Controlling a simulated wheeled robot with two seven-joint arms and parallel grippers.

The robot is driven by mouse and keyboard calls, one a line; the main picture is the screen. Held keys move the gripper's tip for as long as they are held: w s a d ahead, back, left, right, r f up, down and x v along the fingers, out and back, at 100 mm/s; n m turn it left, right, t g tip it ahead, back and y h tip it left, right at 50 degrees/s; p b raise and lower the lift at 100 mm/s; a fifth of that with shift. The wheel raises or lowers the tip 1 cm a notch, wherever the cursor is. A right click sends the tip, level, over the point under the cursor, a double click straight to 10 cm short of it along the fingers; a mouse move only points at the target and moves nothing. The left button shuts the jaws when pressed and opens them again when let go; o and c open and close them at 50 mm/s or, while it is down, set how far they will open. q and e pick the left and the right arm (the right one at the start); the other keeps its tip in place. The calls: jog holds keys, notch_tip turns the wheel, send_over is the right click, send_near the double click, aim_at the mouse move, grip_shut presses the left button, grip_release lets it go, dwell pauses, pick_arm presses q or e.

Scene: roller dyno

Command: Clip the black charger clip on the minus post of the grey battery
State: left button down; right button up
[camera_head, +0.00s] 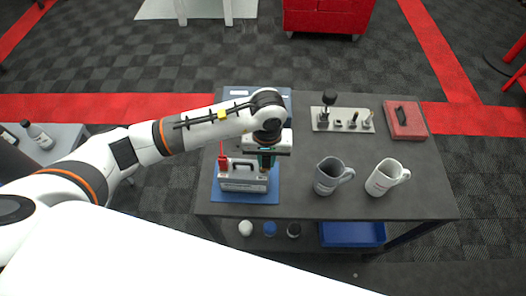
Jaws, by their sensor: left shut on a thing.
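The grey battery (238,184) stands on a blue mat with its dark carry handle on top. A red clip (223,163) sits at the battery's left end. My left gripper (265,162) points down over the battery's right end. It is shut on a small dark thing, which I take to be the black charger clip; the gripper largely hides it. The minus post is hidden under the gripper, so I cannot tell whether the clip touches it. My right gripper is out of view.
The blue mat (230,197) lies on a dark table (300,208). Two mugs, a grey one (328,177) and a white one (383,178), stand right of the battery. Behind them are a metal tool plate (322,125) and a red case (405,120). A lower shelf holds a blue bin (352,234).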

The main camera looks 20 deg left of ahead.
pick_arm(q)
jog(key=shift+w+a, duration=0.1)
jog(key=shift+w, duration=0.1)
jog(key=shift+a+b, duration=0.15)
jog(key=shift+b, duration=0.15)
jog(key=shift+s+a, duration=0.2)
jog(key=shift+s, duration=0.25)
jog(key=shift+d, duration=0.2)
jog(key=shift+d+f+b, duration=0.15)
jog(key=shift+f+b, duration=0.05)
jog(key=shift+b, duration=0.35)
jog(key=shift+w, duration=0.2)
jog(key=shift+w+d, duration=0.1)
jog(key=shift+w, duration=0.2)
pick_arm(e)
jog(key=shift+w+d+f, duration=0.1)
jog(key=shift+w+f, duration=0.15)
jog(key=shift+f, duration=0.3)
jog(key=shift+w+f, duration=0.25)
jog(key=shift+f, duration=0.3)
pick_arm(q)
jog(key=shift+f, duration=0.1)
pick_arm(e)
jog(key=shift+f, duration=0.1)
